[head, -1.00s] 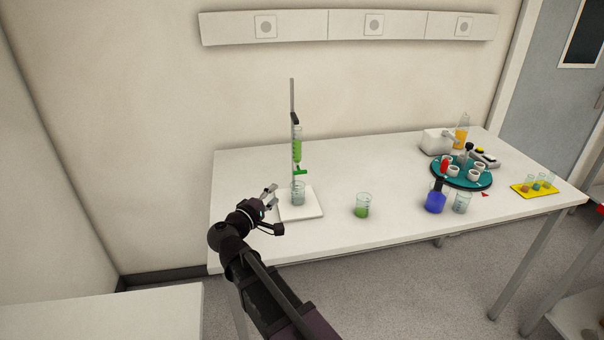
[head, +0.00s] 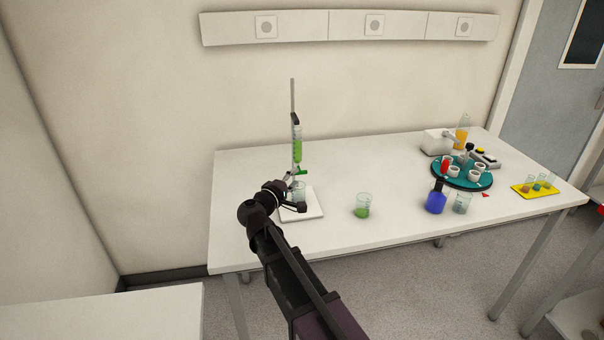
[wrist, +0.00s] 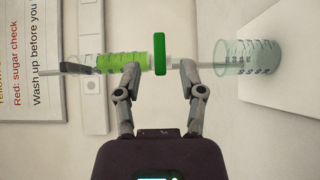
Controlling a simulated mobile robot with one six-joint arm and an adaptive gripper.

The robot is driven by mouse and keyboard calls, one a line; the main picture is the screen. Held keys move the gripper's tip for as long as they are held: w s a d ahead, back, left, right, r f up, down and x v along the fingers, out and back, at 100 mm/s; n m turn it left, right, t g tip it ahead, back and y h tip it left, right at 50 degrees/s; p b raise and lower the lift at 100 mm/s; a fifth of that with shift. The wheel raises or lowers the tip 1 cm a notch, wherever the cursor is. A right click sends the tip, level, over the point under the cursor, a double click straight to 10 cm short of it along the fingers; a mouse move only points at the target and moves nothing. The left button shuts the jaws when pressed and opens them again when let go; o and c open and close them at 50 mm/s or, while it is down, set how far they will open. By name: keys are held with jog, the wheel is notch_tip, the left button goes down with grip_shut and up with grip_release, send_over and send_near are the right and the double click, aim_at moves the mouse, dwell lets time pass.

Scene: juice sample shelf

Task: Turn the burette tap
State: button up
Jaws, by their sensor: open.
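The burette (head: 297,148) holds green liquid and is clamped upright on a stand with a white base (head: 308,212). Its green tap (head: 302,172) is near the lower end. In the wrist view the picture is turned on its side, with the burette (wrist: 118,64) at left and the green tap (wrist: 160,54) at the middle. A clear beaker (wrist: 247,57) stands below the tip. My gripper (wrist: 160,76) is open, with one finger on each side of the tap. I cannot tell whether the fingers touch anything. In the head view my wrist partly hides the beaker (head: 299,189).
A beaker of green liquid (head: 362,206) stands to the right of the stand. Farther right are a blue flask (head: 436,202), a clear beaker (head: 462,204), a teal round tray (head: 440,175) with cups and a yellow rack (head: 546,190). The table's left part is clear.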

aim_at(299, 174)
jog(key=shift+x, duration=2)
jog(key=shift+c, duration=0.2)
grip_shut()
